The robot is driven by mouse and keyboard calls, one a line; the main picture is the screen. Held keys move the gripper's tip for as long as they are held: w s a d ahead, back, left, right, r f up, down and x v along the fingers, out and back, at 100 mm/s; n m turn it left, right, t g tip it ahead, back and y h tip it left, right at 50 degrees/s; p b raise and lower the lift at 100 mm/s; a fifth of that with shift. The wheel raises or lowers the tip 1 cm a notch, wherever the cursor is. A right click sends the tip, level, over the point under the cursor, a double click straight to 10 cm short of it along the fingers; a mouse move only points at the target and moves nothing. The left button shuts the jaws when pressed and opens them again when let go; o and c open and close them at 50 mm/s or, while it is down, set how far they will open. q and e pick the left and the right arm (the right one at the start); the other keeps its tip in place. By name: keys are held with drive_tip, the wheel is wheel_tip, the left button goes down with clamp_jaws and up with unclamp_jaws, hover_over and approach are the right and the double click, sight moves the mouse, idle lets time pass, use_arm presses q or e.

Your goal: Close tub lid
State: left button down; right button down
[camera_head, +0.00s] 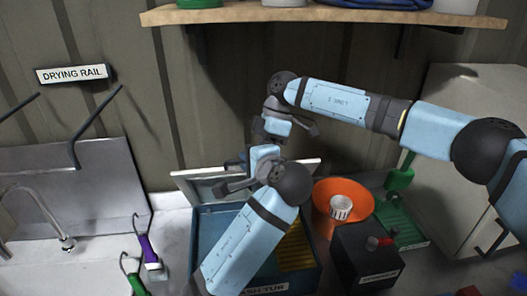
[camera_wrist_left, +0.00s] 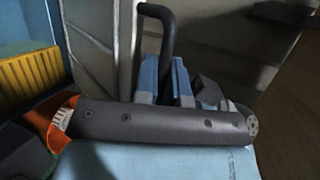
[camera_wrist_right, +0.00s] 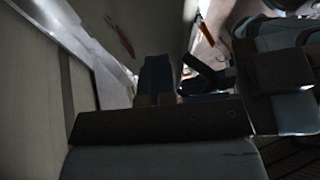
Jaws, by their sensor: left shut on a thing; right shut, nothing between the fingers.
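The blue wash tub (camera_head: 211,232) stands on the counter with a yellow ribbed piece (camera_head: 297,250) inside. Its pale-framed lid (camera_head: 202,187) is raised and tilted up at the back of the tub. My left gripper (camera_head: 262,153) is at the lid, in front of it. In the left wrist view its fingers (camera_wrist_left: 167,78) are shut on a dark curved handle (camera_wrist_left: 168,25) beside the lid panel (camera_wrist_left: 100,40). My right gripper (camera_head: 268,128) is just above the left one, shut and empty. My left arm hides part of the tub and lid.
Right of the tub stand an orange bowl (camera_head: 328,203) with a white ribbed knob and a black box (camera_head: 368,263). A green tray (camera_head: 400,222) is farther right. Two brushes (camera_head: 148,250) lie to the left, near the tap (camera_head: 45,205). A shelf (camera_head: 240,12) hangs above.

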use_arm(q)
drive_tip(key=shift+w+a+r, duration=0.2)
drive_tip(key=shift+w+r, duration=0.05)
drive_tip(key=shift+w, duration=0.05)
drive_tip(key=c, duration=1.5)
unclamp_jaws()
drive_tip(key=shift+s+d+r, duration=0.1)
drive_tip(key=shift+d, duration=0.05)
